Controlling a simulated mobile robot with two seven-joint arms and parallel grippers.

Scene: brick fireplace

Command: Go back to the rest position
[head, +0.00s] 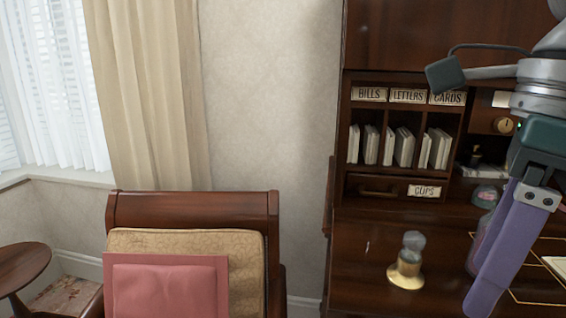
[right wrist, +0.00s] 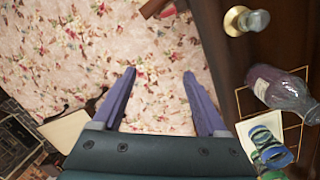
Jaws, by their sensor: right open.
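My right gripper (head: 478,296) hangs at the right of the head view, over the wooden desk (head: 350,255). Its two purple fingers are apart. In the right wrist view the fingers of my right gripper (right wrist: 158,74) are spread with nothing between them, above the floral carpet (right wrist: 60,50) and left of the desk edge. My left gripper is not in view.
A small brass-based glass object (head: 406,270) stands on the desk, left of my gripper. A purplish bottle (right wrist: 283,88) and a blue-green item (right wrist: 266,148) are close by. Labelled pigeonholes (head: 410,97) rise behind. A cushioned chair (head: 190,205) stands left.

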